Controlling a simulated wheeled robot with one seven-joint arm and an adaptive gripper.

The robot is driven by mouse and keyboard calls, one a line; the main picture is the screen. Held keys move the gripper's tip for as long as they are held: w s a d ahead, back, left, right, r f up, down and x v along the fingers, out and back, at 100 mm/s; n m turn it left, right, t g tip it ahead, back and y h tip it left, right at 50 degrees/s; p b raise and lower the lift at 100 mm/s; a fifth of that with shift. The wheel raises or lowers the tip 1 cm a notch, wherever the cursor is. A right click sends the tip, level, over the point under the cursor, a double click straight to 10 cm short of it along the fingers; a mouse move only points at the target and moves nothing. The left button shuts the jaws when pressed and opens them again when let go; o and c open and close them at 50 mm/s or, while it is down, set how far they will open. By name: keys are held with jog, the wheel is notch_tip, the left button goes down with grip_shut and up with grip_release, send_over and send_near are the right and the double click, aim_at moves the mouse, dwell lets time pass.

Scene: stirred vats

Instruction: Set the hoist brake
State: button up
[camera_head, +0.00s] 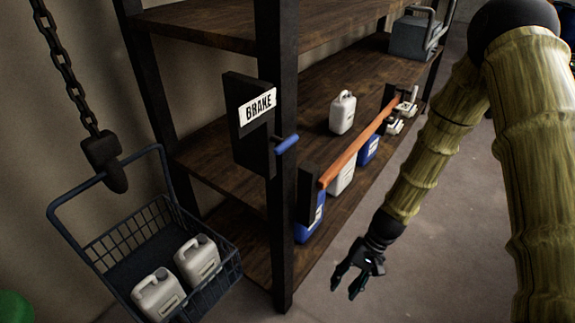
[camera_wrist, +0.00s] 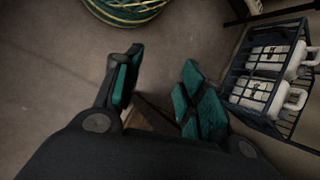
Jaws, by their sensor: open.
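The black brake box (camera_head: 249,128) with a white "BRAKE" label is fixed to the front post of the shelf in the head view. A short blue lever (camera_head: 286,144) sticks out from it to the right. My gripper (camera_head: 345,283) is open and empty, pointing down, lower and to the right of the lever and apart from it. In the wrist view the green-padded fingers (camera_wrist: 158,85) are spread with only floor and a bit of brown wood between them. The brake box and lever do not show in the wrist view.
A blue wire basket (camera_head: 227,259) with two white jugs (camera_head: 198,259) hangs below a chain hook (camera_head: 104,155) at left. An orange bar (camera_head: 360,140) runs along the shelf front. Jugs and a grey toolbox-like case (camera_head: 410,37) stand on the shelves. Floor at right is clear.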

jog(key=w+a+r+y, duration=0.3)
jog(key=w+r, duration=0.4)
jog(key=r, duration=0.2)
jog(key=w+a+r+y, duration=0.3)
jog(key=w+r, duration=0.3)
jog(key=r, duration=0.3)
jog(key=n+t+y+p, duration=0.1)
jog(key=n+y, duration=0.2)
jog(key=y, duration=0.2)
send_near(291, 143)
jog(key=p+x, duration=0.4)
jog(key=x, duration=0.5)
jog(key=shift+a, duration=0.2)
jog(key=shift+s+a+f, duration=0.15)
jog(key=shift+a+f, duration=0.15)
jog(key=shift+a, duration=0.5)
grip_shut()
